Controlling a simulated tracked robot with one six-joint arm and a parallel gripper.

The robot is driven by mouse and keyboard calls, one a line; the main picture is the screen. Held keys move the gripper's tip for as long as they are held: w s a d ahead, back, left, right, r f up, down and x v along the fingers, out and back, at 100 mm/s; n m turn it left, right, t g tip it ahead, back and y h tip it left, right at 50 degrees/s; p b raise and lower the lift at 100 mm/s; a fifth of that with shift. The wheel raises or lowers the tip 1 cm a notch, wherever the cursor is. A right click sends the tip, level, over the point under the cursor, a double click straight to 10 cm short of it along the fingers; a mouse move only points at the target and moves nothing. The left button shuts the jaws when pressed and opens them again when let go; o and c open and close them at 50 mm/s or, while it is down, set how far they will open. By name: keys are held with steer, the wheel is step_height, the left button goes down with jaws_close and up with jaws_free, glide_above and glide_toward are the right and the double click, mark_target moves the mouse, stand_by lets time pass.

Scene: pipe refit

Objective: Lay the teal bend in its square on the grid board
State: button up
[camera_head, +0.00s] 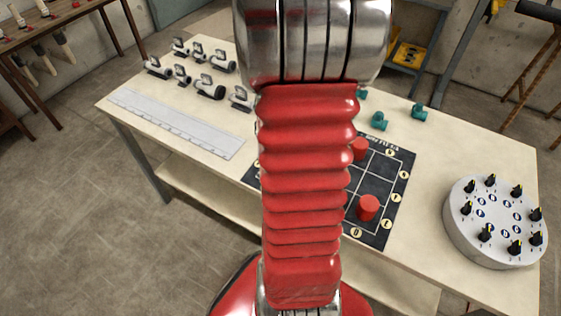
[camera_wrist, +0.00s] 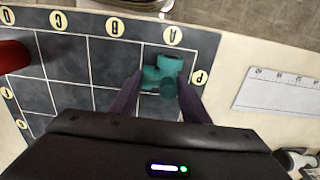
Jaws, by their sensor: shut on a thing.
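The teal bend (camera_wrist: 166,74) is between the two fingers of my gripper (camera_wrist: 160,98) in the wrist view. My gripper is shut on it. The bend shows over the corner square of the dark grid board (camera_wrist: 68,62), beside the letters A and P. I cannot tell whether it touches the board. In the head view, my arm hides the gripper and the held bend, and covers part of the grid board (camera_head: 378,233).
Red cylinders (camera_head: 368,207) (camera_head: 359,148) stand on the board. Teal fittings (camera_head: 379,121) (camera_head: 418,111) lie behind it. A pale ruler (camera_head: 175,123), grey fittings (camera_head: 210,88) and a round knobbed unit (camera_head: 495,222) share the table.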

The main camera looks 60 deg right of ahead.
steer(key=shift+f, duration=0.4)
steer(key=o, duration=1.1)
steer(key=shift+f, duration=0.1)
step_height(320, 180, up, 12)
steer(key=shift+r, duration=0.15)
stand_by(0.6)
